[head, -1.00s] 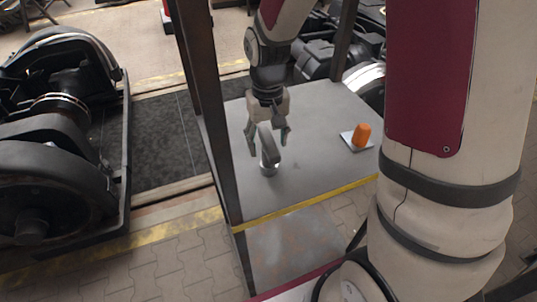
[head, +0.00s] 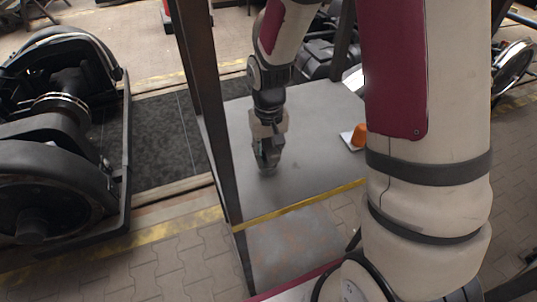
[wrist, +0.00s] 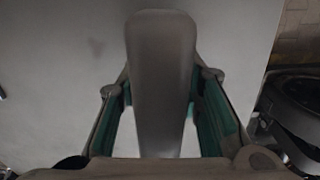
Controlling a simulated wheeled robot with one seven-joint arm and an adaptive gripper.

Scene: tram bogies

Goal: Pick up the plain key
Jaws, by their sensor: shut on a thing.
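The plain key, a grey, smooth, round-ended bar, shows large in the wrist view (wrist: 161,75), between the teal pads of my gripper. My gripper (head: 267,160) points down over the left part of the grey tabletop and is shut on the key. In the head view the fingers hide most of the key. I cannot tell whether its lower end touches the table.
The grey table (head: 310,170) has a yellow front edge (head: 300,207) and dark upright posts (head: 205,110). An orange thing (head: 360,134) stands on a small white plate (head: 346,140) to the right. A black bogie (head: 60,150) stands at the left.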

